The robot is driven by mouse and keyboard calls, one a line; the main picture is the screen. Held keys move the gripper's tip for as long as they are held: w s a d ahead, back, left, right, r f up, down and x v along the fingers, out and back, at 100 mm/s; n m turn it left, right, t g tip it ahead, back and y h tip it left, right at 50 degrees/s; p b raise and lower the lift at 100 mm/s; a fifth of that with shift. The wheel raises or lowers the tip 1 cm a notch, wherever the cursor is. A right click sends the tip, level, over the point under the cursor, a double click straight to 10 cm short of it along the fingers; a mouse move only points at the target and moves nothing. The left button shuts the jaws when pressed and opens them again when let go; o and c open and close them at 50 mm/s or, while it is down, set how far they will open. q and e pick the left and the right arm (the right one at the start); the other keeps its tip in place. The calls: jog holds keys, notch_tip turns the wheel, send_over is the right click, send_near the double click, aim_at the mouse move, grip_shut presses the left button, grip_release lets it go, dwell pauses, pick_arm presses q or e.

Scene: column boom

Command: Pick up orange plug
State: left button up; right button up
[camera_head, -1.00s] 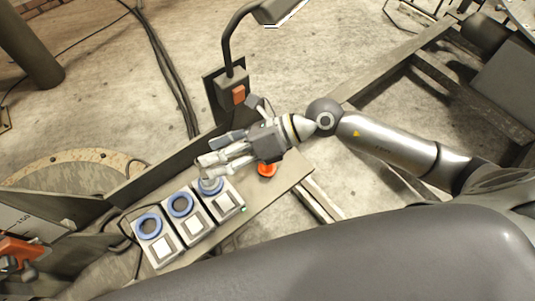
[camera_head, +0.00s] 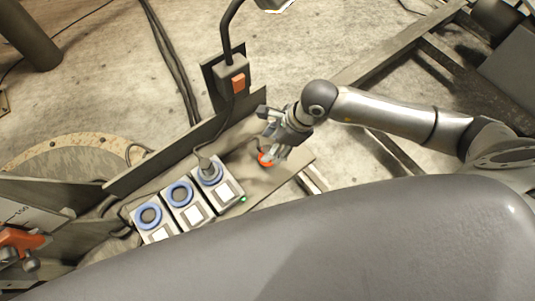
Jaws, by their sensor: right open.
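The orange plug (camera_head: 264,159) lies on the grey ledge, right of the row of sockets. It is small and partly covered by my right gripper. My right gripper (camera_head: 270,133) is open, with its fingers above and around the plug's place. I cannot tell whether a finger touches the plug. My left gripper is not in view.
Three socket boxes with blue rings (camera_head: 179,194) stand in a row on the ledge. A grey plug (camera_head: 204,162) with a cable sits in the rightmost one. A lamp post with an orange switch (camera_head: 238,83) rises behind. A grey curved body fills the front.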

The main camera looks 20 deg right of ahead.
aim_at(267, 149)
jog(key=x, duration=0.4)
jog(key=shift+w, duration=0.15)
jog(key=shift+c, duration=0.5)
jog(key=c, duration=1.1)
jog(key=shift+r, duration=0.1)
